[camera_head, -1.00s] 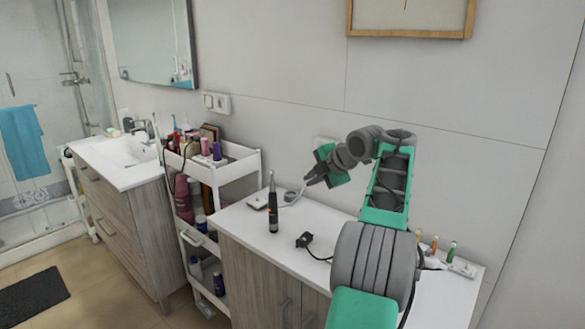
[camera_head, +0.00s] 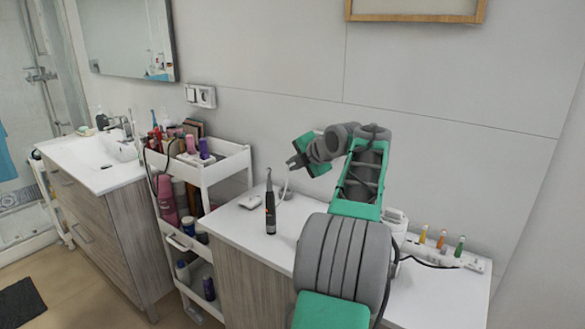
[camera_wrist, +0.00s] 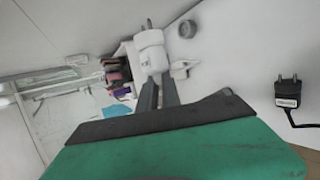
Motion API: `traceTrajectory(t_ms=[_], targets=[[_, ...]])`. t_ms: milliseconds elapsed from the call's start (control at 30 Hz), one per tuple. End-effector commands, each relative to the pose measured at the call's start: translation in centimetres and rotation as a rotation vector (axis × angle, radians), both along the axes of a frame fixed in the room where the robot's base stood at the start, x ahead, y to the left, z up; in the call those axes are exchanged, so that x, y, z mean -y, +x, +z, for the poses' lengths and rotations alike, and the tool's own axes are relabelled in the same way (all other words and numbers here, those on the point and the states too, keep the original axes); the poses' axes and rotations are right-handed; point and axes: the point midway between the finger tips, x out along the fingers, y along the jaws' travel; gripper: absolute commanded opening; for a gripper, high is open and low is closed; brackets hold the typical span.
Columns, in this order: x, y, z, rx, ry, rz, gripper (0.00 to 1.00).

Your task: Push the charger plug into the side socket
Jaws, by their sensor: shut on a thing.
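My gripper (camera_head: 292,163) is shut on a white charger plug (camera_wrist: 152,60), with its two prongs pointing up in the wrist view, away from the fingers. A white cable (camera_head: 285,185) hangs below the gripper in the head view. The gripper is above the back of the white counter, near the wall. A white wall plate (camera_head: 201,96) with a switch and a round socket is further left, above the cart; the plug is well apart from it. I cannot tell whether another socket is hidden behind my arm.
A black toothbrush (camera_head: 270,208) stands on the counter (camera_head: 232,226) just below and left of my gripper. A black plug (camera_wrist: 288,95) lies at the right in the wrist view. A filled cart (camera_head: 228,165) stands left. A white strip (camera_head: 445,255) with colored items lies right.

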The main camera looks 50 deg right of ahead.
Motion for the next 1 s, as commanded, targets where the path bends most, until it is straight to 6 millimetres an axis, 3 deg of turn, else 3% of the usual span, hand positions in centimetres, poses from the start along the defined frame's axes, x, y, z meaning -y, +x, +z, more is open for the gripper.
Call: traceTrajectory(t_ms=[33, 133, 533, 1000], targets=[[0.0, -0.1, -0.6, 0.024, 0.002, -0.001, 0.00], [1.0, 0.1, 0.6, 0.034, 0.005, 0.001, 0.00], [5.0, 0.6, 0.5, 0.033, 0.004, 0.003, 0.00], [5.6, 0.6, 0.0, 0.033, 0.003, 0.003, 0.00]])
